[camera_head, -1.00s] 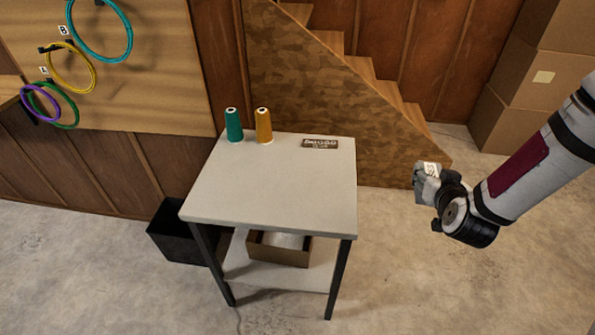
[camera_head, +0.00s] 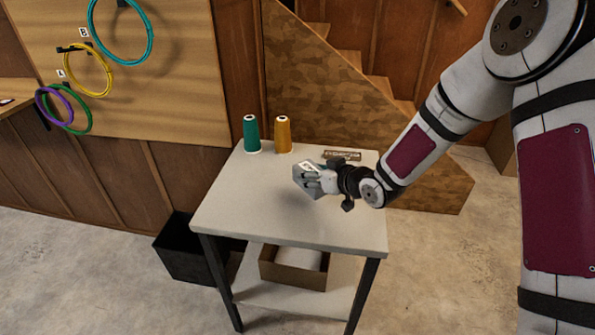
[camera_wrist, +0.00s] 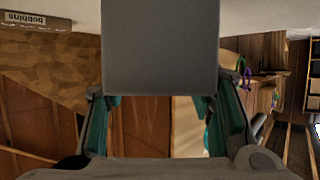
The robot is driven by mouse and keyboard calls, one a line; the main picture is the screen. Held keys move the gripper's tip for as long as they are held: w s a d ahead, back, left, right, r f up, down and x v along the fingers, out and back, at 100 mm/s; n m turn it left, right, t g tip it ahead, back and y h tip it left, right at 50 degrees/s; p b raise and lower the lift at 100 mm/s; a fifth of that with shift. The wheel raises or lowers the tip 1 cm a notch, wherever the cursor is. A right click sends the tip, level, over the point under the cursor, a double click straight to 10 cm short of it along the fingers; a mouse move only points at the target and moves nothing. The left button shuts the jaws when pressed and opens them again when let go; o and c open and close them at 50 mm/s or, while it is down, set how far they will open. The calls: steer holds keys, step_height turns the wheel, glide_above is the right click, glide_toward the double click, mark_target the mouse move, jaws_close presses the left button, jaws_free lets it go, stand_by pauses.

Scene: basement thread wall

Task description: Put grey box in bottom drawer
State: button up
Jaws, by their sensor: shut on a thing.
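My gripper (camera_head: 318,180) is shut on a grey box (camera_head: 302,178) with a white label on it, above the middle of the small table. In the wrist view the grey box (camera_wrist: 160,45) fills the space between the two teal-padded fingers and hides much behind it. From these views I cannot tell whether the box touches the tabletop. No drawer can be made out in these views.
A green thread cone (camera_head: 251,134) and an orange one (camera_head: 283,134) stand at the back of the table (camera_head: 240,215), beside a small bobbins sign (camera_head: 343,156). An open cardboard box (camera_head: 272,271) sits on the lower shelf. A black bin (camera_head: 180,255) stands left on the floor.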

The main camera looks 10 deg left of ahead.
steer(key=w+a, duration=0.1)
steer(key=w, duration=0.1)
steer(key=w+a, duration=0.4)
steer(key=shift+w+f+b, duration=0.3)
steer(key=shift+w+f, duration=0.05)
steer(key=shift+w, duration=0.05)
steer(key=shift+f, duration=1.75)
steer(key=shift+f, duration=0.1)
steer(key=o, duration=1.2)
steer(key=shift+f, duration=0.1)
steer(key=shift+r, duration=0.25)
steer(key=p+v, duration=0.1)
steer(key=v, duration=1.1)
